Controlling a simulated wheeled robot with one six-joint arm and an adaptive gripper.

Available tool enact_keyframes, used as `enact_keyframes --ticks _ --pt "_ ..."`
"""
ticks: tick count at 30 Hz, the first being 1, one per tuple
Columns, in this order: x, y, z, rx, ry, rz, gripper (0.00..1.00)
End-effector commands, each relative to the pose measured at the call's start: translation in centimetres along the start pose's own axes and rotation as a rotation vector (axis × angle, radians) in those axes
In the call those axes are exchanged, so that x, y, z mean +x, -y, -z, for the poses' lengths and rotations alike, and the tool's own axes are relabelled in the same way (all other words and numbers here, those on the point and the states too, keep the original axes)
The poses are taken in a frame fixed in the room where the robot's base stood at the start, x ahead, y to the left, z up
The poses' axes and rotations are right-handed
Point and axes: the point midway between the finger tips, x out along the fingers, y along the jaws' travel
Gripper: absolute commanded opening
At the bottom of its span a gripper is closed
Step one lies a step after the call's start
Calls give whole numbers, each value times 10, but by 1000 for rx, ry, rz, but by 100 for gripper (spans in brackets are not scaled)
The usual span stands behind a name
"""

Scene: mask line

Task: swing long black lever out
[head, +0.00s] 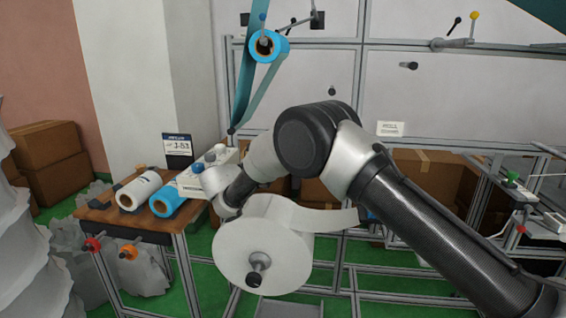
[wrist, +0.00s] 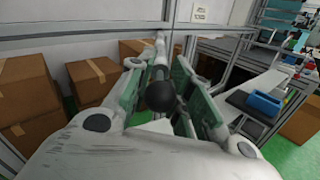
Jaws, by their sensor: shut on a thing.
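In the wrist view my gripper (wrist: 160,72) has its green-padded fingers on either side of a lever with a black ball knob (wrist: 161,97). The knob faces the camera between the fingers, and a rod runs away behind it. The fingers are shut on this lever. In the head view my arm crosses from the lower right to the middle, and I cannot make out the fingers or the held lever there.
A large white roll (head: 255,248) hangs below my arm, its strip running right. A blue roll (head: 264,46) hangs above. A wooden table (head: 100,213) with rolls stands left. Other levers, black-tipped (head: 456,22) and yellow-tipped (head: 474,15), are upper right. Cardboard boxes (wrist: 93,78) stand behind.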

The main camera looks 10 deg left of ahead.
Motion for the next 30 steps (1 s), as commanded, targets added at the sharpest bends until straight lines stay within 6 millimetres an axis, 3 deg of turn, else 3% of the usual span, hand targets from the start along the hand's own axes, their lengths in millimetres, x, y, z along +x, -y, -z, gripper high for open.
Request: enact_keyframes --ticks 6,7,9,20,23,30 --pt "-1 0 1 -1 -1 -3 0" --pt "-1 0 1 -1 -1 -3 24" --pt "-1 0 1 -1 -1 -3 31" --pt "-5 0 0 0 -1 -4 31" --pt "-20 -1 0 0 -1 -6 31" --pt "-73 -1 1 0 -1 -6 31"
